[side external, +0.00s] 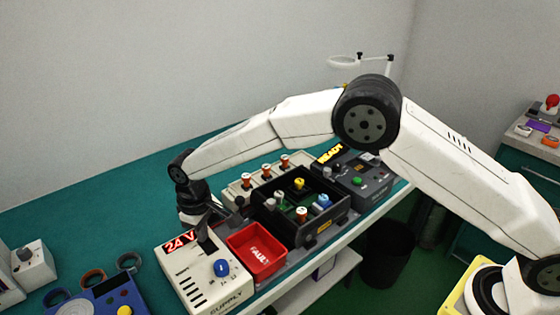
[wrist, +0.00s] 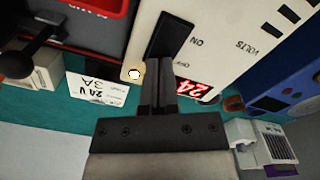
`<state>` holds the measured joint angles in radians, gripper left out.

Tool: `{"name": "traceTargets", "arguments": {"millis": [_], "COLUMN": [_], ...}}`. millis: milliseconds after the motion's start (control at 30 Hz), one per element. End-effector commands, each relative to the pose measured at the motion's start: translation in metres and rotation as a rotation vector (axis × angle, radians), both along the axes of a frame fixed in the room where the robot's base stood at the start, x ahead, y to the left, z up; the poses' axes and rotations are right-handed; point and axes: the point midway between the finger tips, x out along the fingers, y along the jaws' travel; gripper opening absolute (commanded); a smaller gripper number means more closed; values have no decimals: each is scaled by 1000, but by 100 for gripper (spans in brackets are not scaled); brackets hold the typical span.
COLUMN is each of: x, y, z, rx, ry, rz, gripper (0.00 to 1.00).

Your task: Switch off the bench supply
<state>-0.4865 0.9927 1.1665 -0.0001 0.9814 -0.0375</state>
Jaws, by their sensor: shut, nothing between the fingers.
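The bench supply (side external: 196,281) is a cream box at the front of the bench in the side view, with a blue knob (side external: 221,268) and a red lit display (side external: 180,243) reading 24 V. Its black switch lever (side external: 206,244) stands up near the display. In the wrist view the cream panel (wrist: 220,38) shows the black lever (wrist: 171,36), the word ON beside it and a small glowing lamp (wrist: 134,74). My gripper (wrist: 172,84) is shut and empty, its tips close to the lever's end; I cannot tell whether they touch. The side view partly hides the fingers behind the lever.
A red FAULT bin (side external: 257,251) stands right beside the supply. Behind it are a black rack (side external: 325,229) with several coloured parts and a grey READY unit (side external: 362,183). A blue box (side external: 100,300) and tape rolls lie to the left. Bare teal bench lies at the back left.

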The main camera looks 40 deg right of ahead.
Motion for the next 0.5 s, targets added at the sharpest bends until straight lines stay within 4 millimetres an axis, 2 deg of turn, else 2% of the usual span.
{"name": "traceTargets", "arguments": {"millis": [233, 500], "x": [0, 0], "y": [0, 0], "z": [-1, 10], "rx": [-1, 0], "ry": [2, 0], "rz": [0, 0], "gripper": [0, 0]}}
